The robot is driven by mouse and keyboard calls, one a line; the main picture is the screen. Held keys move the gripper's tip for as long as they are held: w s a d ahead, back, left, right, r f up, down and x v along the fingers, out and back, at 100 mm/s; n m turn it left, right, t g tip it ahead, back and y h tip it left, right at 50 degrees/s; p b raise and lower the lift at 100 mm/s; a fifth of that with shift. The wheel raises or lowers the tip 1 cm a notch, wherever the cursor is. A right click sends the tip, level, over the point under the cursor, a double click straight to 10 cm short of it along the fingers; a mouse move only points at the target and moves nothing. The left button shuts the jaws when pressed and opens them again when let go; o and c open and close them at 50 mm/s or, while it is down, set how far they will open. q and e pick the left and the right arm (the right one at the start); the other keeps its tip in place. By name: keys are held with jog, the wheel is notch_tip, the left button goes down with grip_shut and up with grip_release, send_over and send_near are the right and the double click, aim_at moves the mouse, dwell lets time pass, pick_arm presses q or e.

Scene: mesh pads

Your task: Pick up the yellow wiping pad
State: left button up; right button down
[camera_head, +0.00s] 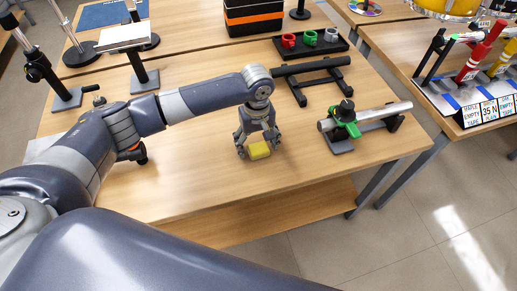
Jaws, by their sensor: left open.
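The yellow wiping pad (260,150) is a small yellow block on the wooden table (205,180), near its front edge. My left gripper (257,145) points down right over the pad, with its fingers open around or just above it. I cannot tell whether the fingers touch the pad. The gripper covers part of the pad's far side. My right gripper is not in view.
Right of the pad stands a metal tube in a green clamp (346,124). Behind it are a black stand (312,78) and a black tray (310,45) with red, green and grey clamps. Stands with grey bases (144,80) are at the left.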

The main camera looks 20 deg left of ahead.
aim_at(258, 144)
pick_arm(q)
jog(key=c, duration=1)
jog(key=shift+o, duration=0.2)
jog(key=shift+r, duration=0.1)
jog(key=shift+r, duration=0.45)
notch_tip(258, 144, up, 2)
jog(key=shift+r, duration=0.2)
jog(key=s+d, duration=0.2)
jog(key=s, duration=0.5)
jog(key=s+d+r+b, duration=0.1)
jog(key=s+d, duration=0.1)
jog(key=s, duration=0.6)
jog(key=shift+s+d+r, duration=0.2)
jog(key=shift+d+r, duration=0.05)
jog(key=shift+r, duration=0.05)
